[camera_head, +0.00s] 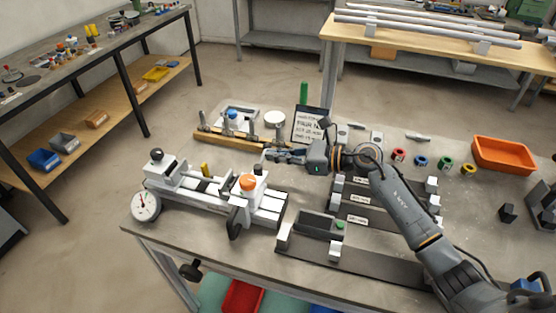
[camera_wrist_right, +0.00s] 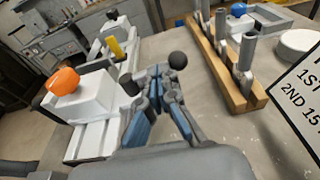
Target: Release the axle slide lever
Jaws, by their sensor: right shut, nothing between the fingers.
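The white slide jig (camera_head: 210,190) stands at the left of the bench, with an orange knob (camera_head: 248,182) on its near block. A black upright piece (camera_head: 258,169) stands beside the orange knob. In the right wrist view a black ball (camera_wrist_right: 178,60) shows just past my fingertips, and a black cylinder (camera_wrist_right: 130,86) is left of them. I cannot tell which of these is the axle slide lever. My right gripper (camera_head: 268,155) is shut and empty, above the bench just behind the orange-knob block. Whether it touches the black ball is unclear. My left gripper is out of view.
A wooden rack (camera_head: 225,142) with metal posts stands behind the jig, and a sign (camera_head: 308,125) is beside it. A dial gauge (camera_head: 145,206) is at the jig's left end. Dark fixtures (camera_head: 375,262) lie under my right arm. An orange bin (camera_head: 503,154) is at the right.

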